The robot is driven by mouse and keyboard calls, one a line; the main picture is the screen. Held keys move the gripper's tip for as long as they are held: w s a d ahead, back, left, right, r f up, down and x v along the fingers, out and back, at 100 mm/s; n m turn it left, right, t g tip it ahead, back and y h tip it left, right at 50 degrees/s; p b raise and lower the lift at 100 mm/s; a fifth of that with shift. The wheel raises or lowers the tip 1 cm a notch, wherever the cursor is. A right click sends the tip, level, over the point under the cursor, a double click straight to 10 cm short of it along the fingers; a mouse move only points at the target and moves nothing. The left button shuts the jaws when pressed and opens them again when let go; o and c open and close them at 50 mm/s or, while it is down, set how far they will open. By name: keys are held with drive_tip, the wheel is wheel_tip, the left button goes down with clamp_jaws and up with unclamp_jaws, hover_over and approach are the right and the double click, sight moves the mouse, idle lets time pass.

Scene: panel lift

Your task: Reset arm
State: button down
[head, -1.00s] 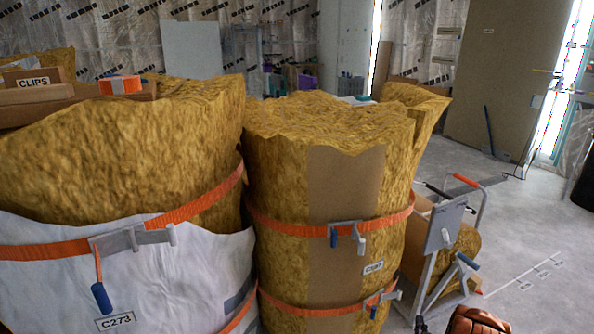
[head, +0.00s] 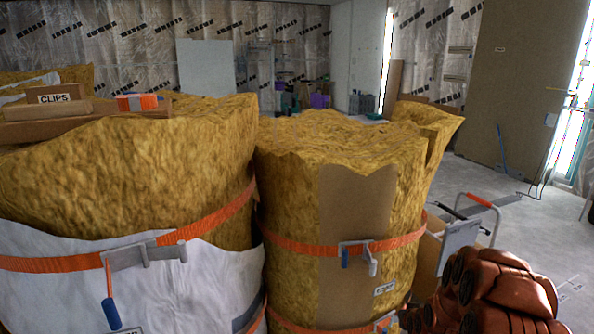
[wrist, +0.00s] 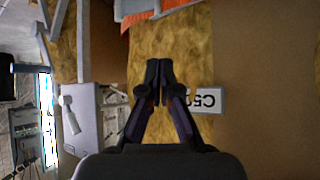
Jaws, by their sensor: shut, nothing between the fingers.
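My gripper (wrist: 158,72) shows in the wrist view with its two dark fingers together and nothing between them. Behind it are yellow insulation (wrist: 168,45), brown paper and a white label, seen upside down. In the head view my orange-brown arm (head: 490,290) is at the lower right; the gripper itself does not show there. I cannot tell how far the fingertips are from the insulation.
Two large insulation rolls bound with orange straps stand close ahead, the left one (head: 130,165) and the middle one (head: 290,205). A trolley with a red-gripped handle (head: 480,200) stands at the right. Grey floor (head: 480,175) is open beyond it. A tall board (head: 510,90) leans at the back.

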drive_tip(key=s+a+r+n+g, duration=0.1)
drive_tip(key=s+a+r+g, duration=0.2)
drive_tip(key=s+a+r, duration=0.5)
drive_tip(key=s+a+r+g, duration=0.2)
drive_tip(key=s+r+g, duration=0.3)
drive_tip(key=s, duration=0.8)
drive_tip(key=s+a+r+g, duration=0.1)
drive_tip(key=s+a+r, duration=0.15)
drive_tip(key=s, duration=0.65)
drive_tip(key=s+a+r+g+y, duration=0.15)
drive_tip(key=s+r, duration=0.25)
drive_tip(key=s, duration=0.5)
drive_tip(key=s+a+r+g+h, duration=0.15)
drive_tip(key=s+r, duration=0.25)
drive_tip(key=s, duration=0.6)
wheel_tip(320, 180, up, 25)
drive_tip(key=s+y+p, duration=0.1)
drive_tip(key=p, duration=2.2)
drive_tip(key=shift+s, duration=0.35)
drive_tip(key=shift+d+f, duration=0.15)
